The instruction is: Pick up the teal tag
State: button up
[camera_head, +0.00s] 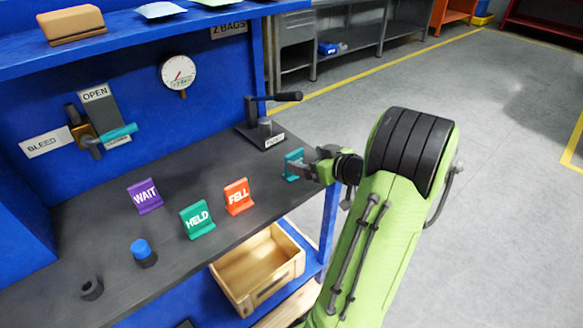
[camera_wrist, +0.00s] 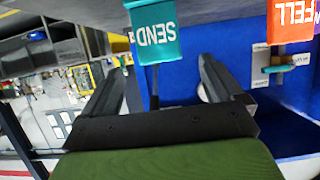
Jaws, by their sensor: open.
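One teal tag (camera_head: 292,165) stands near the right edge of the bench, partly hidden by my gripper (camera_head: 304,167). In the wrist view this teal tag (camera_wrist: 155,30) reads SEND and appears upside down. It lies just beyond the tips of my gripper (camera_wrist: 164,65), roughly in line with the gap between the fingers. The fingers are apart and nothing is held; whether one touches the tag I cannot tell.
An orange FELL tag (camera_head: 238,196) and a purple WAIT tag (camera_head: 145,196) stand on the bench (camera_head: 105,240). A black crank fixture (camera_head: 262,132) is behind my gripper. A blue-capped cylinder (camera_head: 144,252) and a dark ring (camera_head: 91,288) stand front left. A wooden crate (camera_head: 262,270) sits below.

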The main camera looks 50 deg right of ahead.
aim_at(296, 155)
jog(key=x, duration=0.8)
jog(key=shift+w+f+b, duration=0.1)
jog(key=shift+w+b, duration=0.25)
jog(key=shift+s, duration=0.1)
jog(key=shift+c, duration=0.2)
jog(key=c, duration=1)
notch_tip(296, 155, up, 10)
jog(key=p, duration=0.3)
